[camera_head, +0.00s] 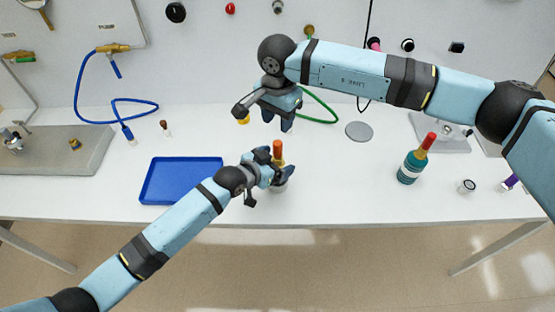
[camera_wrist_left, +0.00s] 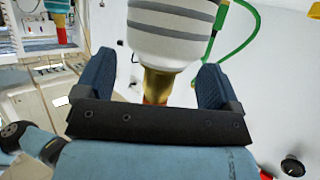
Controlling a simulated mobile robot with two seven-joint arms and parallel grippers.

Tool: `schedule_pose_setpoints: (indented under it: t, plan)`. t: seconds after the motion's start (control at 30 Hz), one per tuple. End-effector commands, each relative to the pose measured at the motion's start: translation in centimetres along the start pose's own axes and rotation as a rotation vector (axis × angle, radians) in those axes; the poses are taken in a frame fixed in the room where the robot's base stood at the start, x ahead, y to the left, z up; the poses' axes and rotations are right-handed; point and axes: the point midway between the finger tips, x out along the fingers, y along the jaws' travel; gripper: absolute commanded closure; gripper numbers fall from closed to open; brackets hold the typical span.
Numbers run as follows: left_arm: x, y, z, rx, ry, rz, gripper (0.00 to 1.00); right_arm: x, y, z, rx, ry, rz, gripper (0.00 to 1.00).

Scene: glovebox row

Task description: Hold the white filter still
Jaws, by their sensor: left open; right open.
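The white filter, a white cylinder with grey bands (camera_wrist_left: 178,30) and a gold neck, shows large in the left wrist view. In the head view its pale body (camera_head: 279,187) is mostly hidden by my left gripper (camera_head: 278,163), and an orange top (camera_head: 278,149) sticks out. My left gripper is open, with its fingers (camera_wrist_left: 157,75) on either side of the gold neck. Gaps show between neck and fingers in the left wrist view. My right gripper (camera_head: 279,122) is open and empty, above the bench behind the filter.
A blue tray (camera_head: 150,188) lies left of the filter on the white bench (camera_head: 330,190). A teal bottle with a red top (camera_head: 411,167) and a small white-rimmed jar (camera_head: 466,187) stand to the right. A green hose (camera_head: 320,107) lies behind. The bench front edge is close.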

Motion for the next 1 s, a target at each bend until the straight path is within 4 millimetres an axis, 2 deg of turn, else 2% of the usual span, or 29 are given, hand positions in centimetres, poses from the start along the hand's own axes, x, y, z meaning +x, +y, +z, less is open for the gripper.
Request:
schedule_pose_setpoints:
  t: [0.13,0.4,0.47,0.6,0.7,0.77,1.0]
  plan:
    - [0.82,0.01,-0.07,0.000,0.001,0.000,0.12,0.00,0.00,0.00,0.000,0.000,0.000,0.57]
    - [0.92,0.01,-0.04,0.000,0.001,0.000,0.12,0.00,0.00,0.00,0.000,0.000,0.000,0.57]
    - [0.91,0.01,-0.03,0.000,0.001,0.000,0.23,0.00,0.00,0.00,0.000,0.000,0.000,0.57]
    - [0.90,0.01,-0.02,0.000,0.000,0.000,0.56,0.00,-0.01,0.00,0.000,0.000,0.000,0.57]
    - [0.90,0.01,0.04,0.000,-0.001,0.000,0.76,0.00,0.00,0.00,0.000,0.000,0.000,0.57]
    - [0.90,0.01,0.11,0.000,-0.002,0.000,0.79,0.00,0.00,0.00,0.000,0.000,0.000,0.57]
    - [0.91,0.04,0.41,-0.001,-0.007,0.000,0.80,0.04,0.00,0.00,0.000,0.000,0.000,0.57]
